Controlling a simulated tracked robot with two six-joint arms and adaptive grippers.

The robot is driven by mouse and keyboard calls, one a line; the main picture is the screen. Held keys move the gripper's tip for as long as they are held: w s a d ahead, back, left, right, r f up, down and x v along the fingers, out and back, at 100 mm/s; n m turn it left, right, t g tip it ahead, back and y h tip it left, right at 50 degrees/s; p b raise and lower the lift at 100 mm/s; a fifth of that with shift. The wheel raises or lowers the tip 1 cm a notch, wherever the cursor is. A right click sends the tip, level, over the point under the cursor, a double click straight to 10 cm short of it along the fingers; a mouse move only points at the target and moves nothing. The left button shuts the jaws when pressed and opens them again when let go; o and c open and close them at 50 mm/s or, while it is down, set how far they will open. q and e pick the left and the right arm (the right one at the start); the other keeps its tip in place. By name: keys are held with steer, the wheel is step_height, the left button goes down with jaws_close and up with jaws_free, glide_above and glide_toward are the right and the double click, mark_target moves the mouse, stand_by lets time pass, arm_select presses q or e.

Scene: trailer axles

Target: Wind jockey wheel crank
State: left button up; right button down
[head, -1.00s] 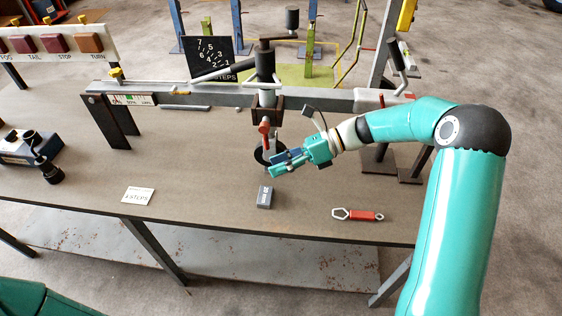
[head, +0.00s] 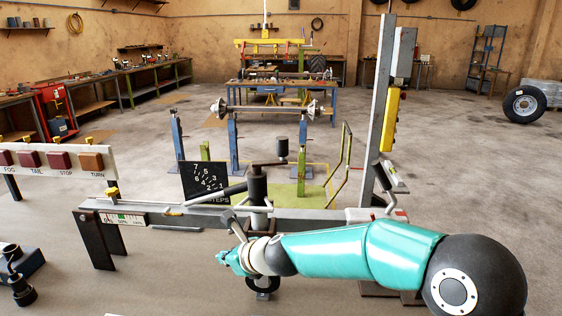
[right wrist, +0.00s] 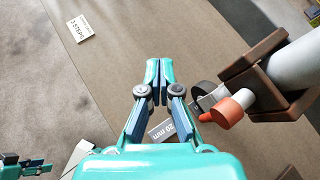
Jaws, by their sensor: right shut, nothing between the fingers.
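The jockey wheel's dark post (head: 258,186) stands upright at the trailer beam (head: 165,215). Its crank arm (head: 268,162) reaches right to an upright black handle (head: 282,147). The small wheel (head: 262,284) shows below, partly hidden by my right arm. My right gripper (head: 220,257) is shut and empty, low and left of the post, apart from the crank. In the right wrist view its fingertips (right wrist: 153,64) meet; a red clamp handle (right wrist: 228,112) and the pale tube (right wrist: 296,62) lie to the right. A teal gripper, apparently my left (right wrist: 35,166), shows small at bottom left.
A black numbered STEPS board (head: 206,182) stands behind the beam. A grey block marked 20 mm (right wrist: 161,130) and a white card marked 3 STEPS (right wrist: 80,29) lie on the bench. A tall grey post (head: 379,110) rises right of the crank.

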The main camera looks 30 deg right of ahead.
mark_target(281, 149)
steer(key=s+d+r+m+t+h+b, duration=0.1)
steer(key=s+d+r+m+t+h, duration=0.1)
steer(key=s+r+m+h, duration=0.45)
steer(key=s+d+r+m+t+h+b, duration=0.1)
steer(key=d+r+m+h, duration=0.15)
steer(key=r, duration=0.65)
steer(key=s+d+r+m+t+h, duration=0.25)
steer(key=r+h, duration=0.25)
steer(key=r, duration=0.3)
steer(key=shift+m+g, duration=0.35)
steer(key=shift+g, duration=0.1)
steer(key=p+x, duration=0.4)
steer(key=x, duration=0.7)
steer(key=shift+w+d+f+p, duration=0.15)
steer(key=shift+w+d+p, duration=0.1)
steer(key=shift+d+p, duration=0.1)
steer(key=shift+p+x, duration=0.3)
steer(key=shift+x, duration=0.6)
steer(key=shift+f, duration=0.15)
steer(key=shift+a, duration=0.1)
